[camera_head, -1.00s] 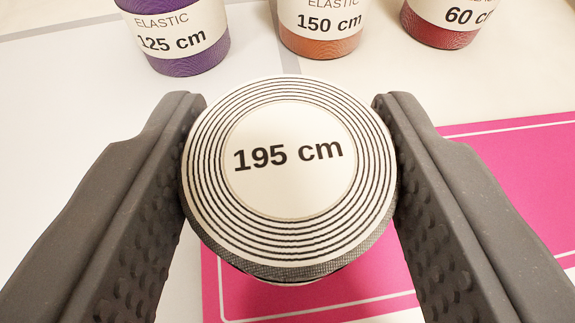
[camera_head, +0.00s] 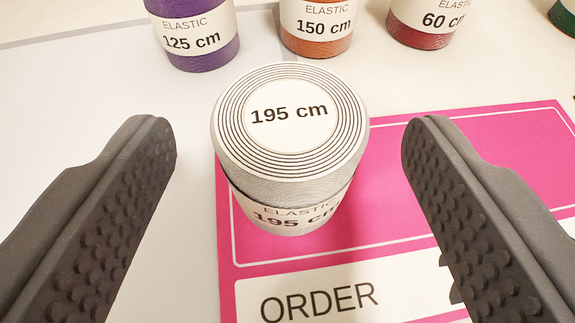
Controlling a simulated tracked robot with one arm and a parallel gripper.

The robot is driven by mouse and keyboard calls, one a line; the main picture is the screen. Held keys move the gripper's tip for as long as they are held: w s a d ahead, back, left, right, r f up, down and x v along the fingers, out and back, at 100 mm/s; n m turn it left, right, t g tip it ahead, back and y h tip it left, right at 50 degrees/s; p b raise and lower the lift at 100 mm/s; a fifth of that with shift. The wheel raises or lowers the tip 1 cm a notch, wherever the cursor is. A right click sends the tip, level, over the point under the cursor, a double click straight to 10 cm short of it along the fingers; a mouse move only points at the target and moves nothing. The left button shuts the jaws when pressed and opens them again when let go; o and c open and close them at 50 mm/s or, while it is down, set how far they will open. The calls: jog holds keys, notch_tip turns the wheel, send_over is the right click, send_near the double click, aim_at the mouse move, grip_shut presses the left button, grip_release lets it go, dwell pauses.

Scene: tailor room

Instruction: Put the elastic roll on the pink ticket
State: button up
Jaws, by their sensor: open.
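The grey elastic roll (camera_head: 290,185), labelled 195 cm on its top and side, stands upright between my fingers. It is over the left part of the pink ticket (camera_head: 410,165), and its left side reaches about the ticket's left edge. The ticket has a white border line and a white strip reading ORDER. My gripper (camera_head: 289,140) is open, with a clear gap between each finger and the roll. The exact contact under the roll is hidden behind its body.
A purple 125 cm roll (camera_head: 193,40), an orange 150 cm roll (camera_head: 316,28) and a red 60 cm roll (camera_head: 428,22) stand behind. Part of a green thing (camera_head: 564,18) shows at the top right. The pale table at left is clear.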

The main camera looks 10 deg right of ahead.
jog(key=p+v, duration=0.1)
jog(key=v, duration=0.8)
jog(key=shift+w, duration=0.1)
jog(key=a+r+t+h, duration=0.1)
jog(key=a+r, duration=0.3)
jog(key=r, duration=0.9)
jog(key=a+r, duration=0.3)
jog(key=r, duration=0.9)
jog(key=s+a+r+y, duration=0.1)
jog(key=s+a+r, duration=0.4)
jog(key=r, duration=0.3)
jog(key=s+a+r+n+t+y, duration=0.1)
jog(key=s+a+r, duration=0.5)
jog(key=a+r, duration=0.1)
jog(key=shift+r+y, duration=0.3)
jog(key=shift+r, duration=0.35)
jog(key=shift+d+r+p, duration=0.1)
jog(key=shift+r+p, duration=0.4)
jog(key=shift+p, duration=0.1)
